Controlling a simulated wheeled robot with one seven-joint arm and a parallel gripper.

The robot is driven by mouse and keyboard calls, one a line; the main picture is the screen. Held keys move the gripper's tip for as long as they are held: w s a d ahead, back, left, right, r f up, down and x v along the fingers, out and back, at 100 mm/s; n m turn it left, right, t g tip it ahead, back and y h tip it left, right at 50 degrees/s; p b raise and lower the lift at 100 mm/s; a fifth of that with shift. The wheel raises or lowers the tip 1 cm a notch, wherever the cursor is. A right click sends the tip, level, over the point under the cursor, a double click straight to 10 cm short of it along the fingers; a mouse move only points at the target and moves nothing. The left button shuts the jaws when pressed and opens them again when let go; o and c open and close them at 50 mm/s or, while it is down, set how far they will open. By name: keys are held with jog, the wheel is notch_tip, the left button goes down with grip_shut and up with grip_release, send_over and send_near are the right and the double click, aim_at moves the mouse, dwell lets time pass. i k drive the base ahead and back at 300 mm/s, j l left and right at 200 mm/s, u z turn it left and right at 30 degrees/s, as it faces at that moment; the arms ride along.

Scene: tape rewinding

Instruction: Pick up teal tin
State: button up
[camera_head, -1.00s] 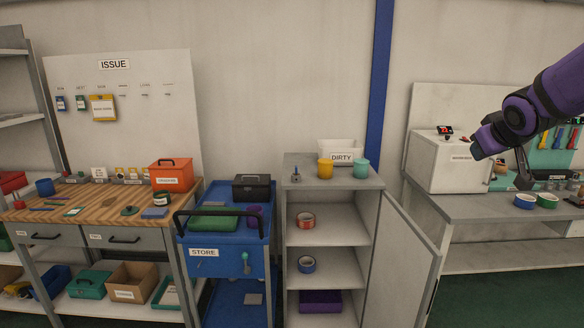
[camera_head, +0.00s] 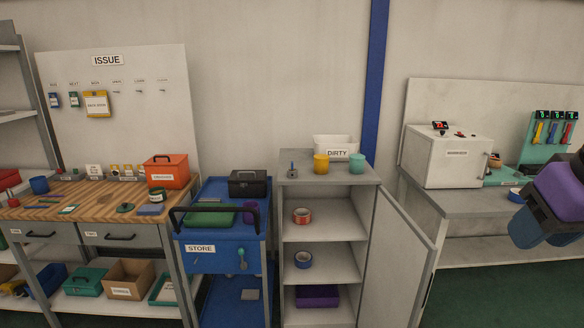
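A small teal round tin (camera_head: 357,164) stands upright on top of the grey cabinet (camera_head: 300,178), near its right side. A yellow round tin (camera_head: 321,164) stands just to its left, with a small gap. My gripper (camera_head: 541,228) is at the right edge, dark and purple, partly cut off by the frame. It is well to the right of the teal tin and apart from it. Its fingers do not show clearly enough to tell their opening.
A white bin labelled DIRTY (camera_head: 335,146) stands behind the tins. The cabinet door (camera_head: 400,262) hangs open to the right. A white boxy appliance (camera_head: 446,158) stands on the right bench. A blue trolley (camera_head: 221,255) is left of the cabinet.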

aim_at(356, 162)
jog(key=l+u, duration=0.2)
jog(key=l, duration=0.45)
jog(key=i+l+u, duration=0.2)
jog(key=l, duration=0.5)
jog(key=k+l+u, duration=0.2)
jog(key=l, duration=0.45)
jog(key=l+u, duration=0.15)
jog(key=l, duration=0.55)
jog(key=k+l+u, duration=0.2)
jog(key=l, duration=0.45)
jog(key=k+l, duration=0.15)
jog(key=k, duration=0.8)
jog(key=i+l+u, duration=0.15)
jog(key=i, duration=0.45)
jog(key=i+l+u, duration=0.15)
jog(key=i+l, duration=0.15)
jog(key=i, duration=0.3)
jog(key=i+l+u, duration=0.1)
jog(key=i+l, duration=0.2)
jog(key=i, duration=0.25)
jog(key=i+l+u, duration=0.15)
jog(key=i+l, duration=0.25)
jog(key=i, duration=0.15)
